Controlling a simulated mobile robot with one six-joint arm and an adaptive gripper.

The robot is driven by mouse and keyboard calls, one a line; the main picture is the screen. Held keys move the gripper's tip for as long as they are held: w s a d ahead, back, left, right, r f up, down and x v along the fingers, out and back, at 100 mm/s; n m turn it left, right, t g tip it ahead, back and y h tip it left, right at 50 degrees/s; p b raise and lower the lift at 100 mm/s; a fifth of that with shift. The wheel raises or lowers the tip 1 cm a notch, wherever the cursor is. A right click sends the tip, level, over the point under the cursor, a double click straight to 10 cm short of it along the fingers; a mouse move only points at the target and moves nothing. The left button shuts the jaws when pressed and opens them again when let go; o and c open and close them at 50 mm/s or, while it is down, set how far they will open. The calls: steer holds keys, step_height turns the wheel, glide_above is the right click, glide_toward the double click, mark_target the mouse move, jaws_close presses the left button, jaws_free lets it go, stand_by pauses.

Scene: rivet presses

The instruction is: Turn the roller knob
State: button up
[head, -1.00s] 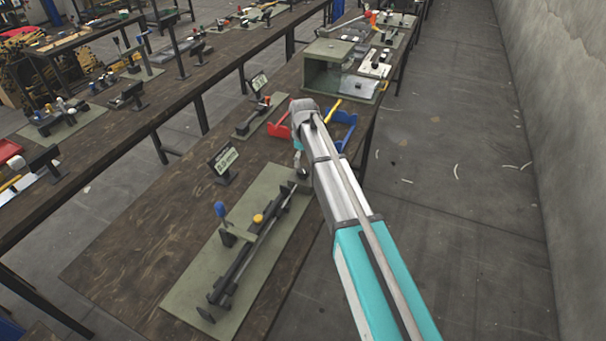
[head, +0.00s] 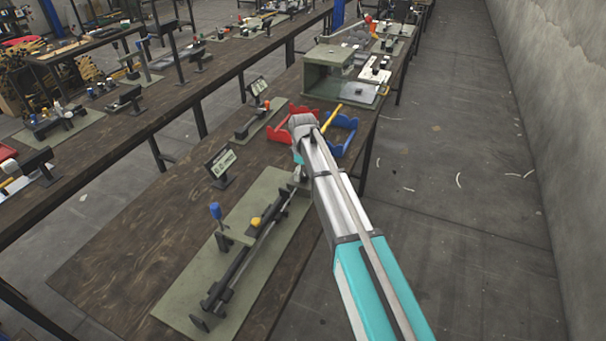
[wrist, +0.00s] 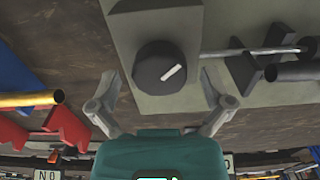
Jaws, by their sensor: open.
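The dark grey roller knob (wrist: 161,68) with a white pointer line shows in the wrist view. It sits on a grey-green block at the end of the roller fixture, and the pointer slants up to the right. My gripper (wrist: 160,80) is open, with one finger on each side of the knob. I cannot tell whether either finger touches it. In the head view, the fixture's green baseplate (head: 180,303) lies on the near bench, carrying a long dark rail (head: 246,258), a blue-topped lever (head: 215,211) and a yellow knob (head: 255,222). My arm mostly hides the gripper and knob there.
A red bin (head: 281,138) and a blue bin (head: 340,139) stand just beyond my wrist. A small sign (head: 221,162) stands left of the fixture. A green box-like press (head: 327,75) is farther along the bench.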

steer(key=c, duration=1.1)
steer(key=shift+c, duration=0.2)
steer(key=shift+m, duration=0.5)
steer(key=m, duration=0.8)
